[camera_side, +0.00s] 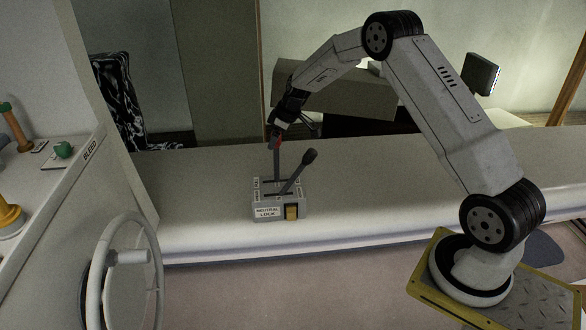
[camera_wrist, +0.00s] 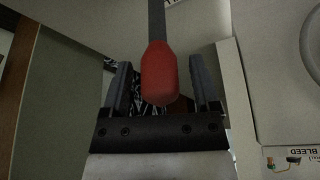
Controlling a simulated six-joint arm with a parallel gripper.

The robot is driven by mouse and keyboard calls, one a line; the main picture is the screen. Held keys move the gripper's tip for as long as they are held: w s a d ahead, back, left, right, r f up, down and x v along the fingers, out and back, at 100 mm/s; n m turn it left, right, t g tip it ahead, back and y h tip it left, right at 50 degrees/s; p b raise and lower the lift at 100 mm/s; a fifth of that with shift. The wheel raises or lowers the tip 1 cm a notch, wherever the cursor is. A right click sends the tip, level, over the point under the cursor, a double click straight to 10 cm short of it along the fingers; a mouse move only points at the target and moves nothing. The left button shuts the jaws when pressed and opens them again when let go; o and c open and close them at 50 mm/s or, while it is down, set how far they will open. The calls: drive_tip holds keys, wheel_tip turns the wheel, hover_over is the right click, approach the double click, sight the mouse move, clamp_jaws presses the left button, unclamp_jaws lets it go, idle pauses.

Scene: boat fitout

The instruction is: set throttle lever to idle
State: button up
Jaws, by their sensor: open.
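The throttle control box (camera_side: 278,207) is grey and sits on the counter, with a "NEUTRAL LOCK" label and a yellow button (camera_side: 292,213) on its front. One lever (camera_side: 277,163) has a red knob and stands nearly upright; the other (camera_side: 298,174) has a dark knob and leans to the right. My gripper (camera_side: 277,131) is at the top of the red-knobbed lever. In the wrist view the red knob (camera_wrist: 160,74) lies between the two open fingers of my gripper (camera_wrist: 160,90), with gaps on both sides. The box is mostly out of the wrist view.
A white handwheel (camera_side: 126,270) stands at the front left, beside a panel marked "BLEED" with a green knob (camera_side: 63,150). The counter (camera_side: 400,195) right of the box is clear. A grey box-like object (camera_side: 345,95) stands behind my arm.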

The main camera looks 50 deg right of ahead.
clamp_jaws()
idle(1.4)
